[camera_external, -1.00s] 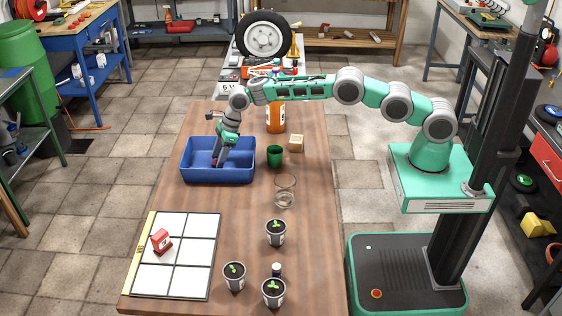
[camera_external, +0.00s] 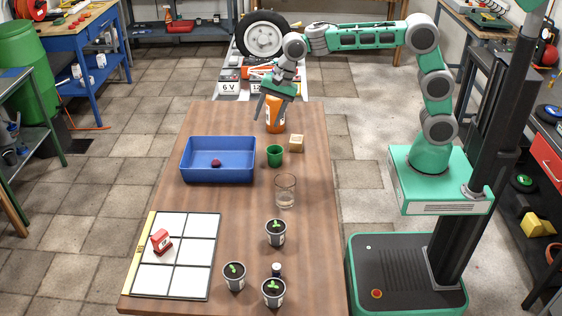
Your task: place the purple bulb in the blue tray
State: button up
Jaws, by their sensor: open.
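The purple bulb (camera_external: 216,163) lies inside the blue tray (camera_external: 246,176), near the middle of its floor. It looks small and dark reddish-purple. The tray sits on the wooden table's left side, toward the far end. My gripper (camera_external: 264,118) is open and empty. It is raised above the far end of the table, up and to the right of the tray, in front of part of an orange bottle. It is clear of the bulb and the tray.
The orange bottle (camera_external: 277,121) stands at the far end. A green cup (camera_external: 274,157), wooden block (camera_external: 296,144) and glass (camera_external: 285,191) stand right of the tray. Potted seedlings (camera_external: 276,233) stand near the front. A white-tiled board (camera_external: 194,253) carries a red object (camera_external: 161,241).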

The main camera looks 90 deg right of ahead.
jog(key=s+a+f+n, duration=0.1)
jog(key=s+f+n, duration=0.1)
jog(key=s+n, duration=0.7)
jog(key=s+a+f+n+h, duration=0.1)
jog(key=s+f+n, duration=0.2)
jog(key=s+n, duration=0.6)
jog(key=s, duration=0.9)
jog(key=shift+a+n, duration=0.15)
jog(key=shift+n, duration=0.15)
